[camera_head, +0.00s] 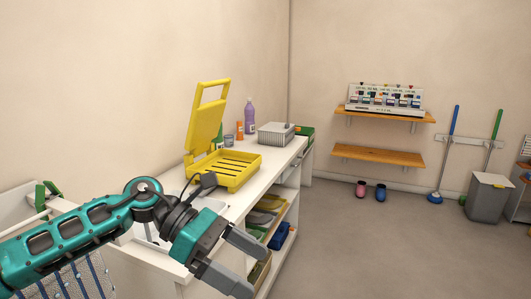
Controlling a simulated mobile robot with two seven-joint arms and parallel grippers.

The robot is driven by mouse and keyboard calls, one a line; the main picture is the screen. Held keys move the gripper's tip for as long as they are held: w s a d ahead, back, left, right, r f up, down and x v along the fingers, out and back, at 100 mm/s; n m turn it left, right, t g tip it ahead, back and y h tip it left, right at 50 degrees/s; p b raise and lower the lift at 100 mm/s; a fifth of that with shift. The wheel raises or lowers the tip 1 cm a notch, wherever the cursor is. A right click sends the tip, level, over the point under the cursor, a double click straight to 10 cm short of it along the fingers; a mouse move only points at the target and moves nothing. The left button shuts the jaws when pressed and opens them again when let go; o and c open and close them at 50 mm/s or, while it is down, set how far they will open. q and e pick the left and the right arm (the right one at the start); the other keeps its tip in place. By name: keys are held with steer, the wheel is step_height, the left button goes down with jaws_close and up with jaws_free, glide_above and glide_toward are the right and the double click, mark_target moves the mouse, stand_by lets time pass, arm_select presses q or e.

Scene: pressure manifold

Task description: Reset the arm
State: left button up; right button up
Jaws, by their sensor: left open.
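My left gripper (247,262) is at the end of the teal arm that comes in from the left. Its two grey fingers are apart, with nothing between them. It hangs in front of the white counter, over the near shelves' side. The right gripper does not show in the head view.
A white counter (281,158) carries an open yellow case (233,170), a purple bottle (249,116) and a grey box (276,134). Bins sit on shelves below. A manifold panel (385,98) stands on the upper wooden shelf (420,117). The floor at right (380,245) is clear.

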arm_select(q)
steer(key=s+d+n+t+h, duration=0.2)
steer(key=d+n+h, duration=0.4)
steer(key=n+h, duration=0.15)
steer(key=w+a+f+n+t+y, duration=0.1)
steer(key=a+f+n+t+y, duration=0.4)
steer(key=n, duration=0.6)
steer(key=a+f+n+t+y, duration=0.2)
steer(key=f+n+t, duration=0.2)
steer(key=n+t, duration=0.5)
steer(key=w+a+f+n+t+y, duration=0.1)
steer(key=a+f+n+t+y, duration=0.35)
steer(key=n, duration=0.85)
steer(key=s+a+f+n+g+y, duration=0.3)
steer(key=s+f+n, duration=0.3)
steer(key=f, duration=0.2)
steer(key=s+a+f+n+g+y, duration=0.3)
steer(key=s+a+f+n, duration=0.2)
steer(key=s+f, duration=0.2)
steer(key=shift+s+a+f+n, duration=0.2)
steer(key=shift+a+f+n, duration=0.2)
steer(key=shift+f, duration=0.55)
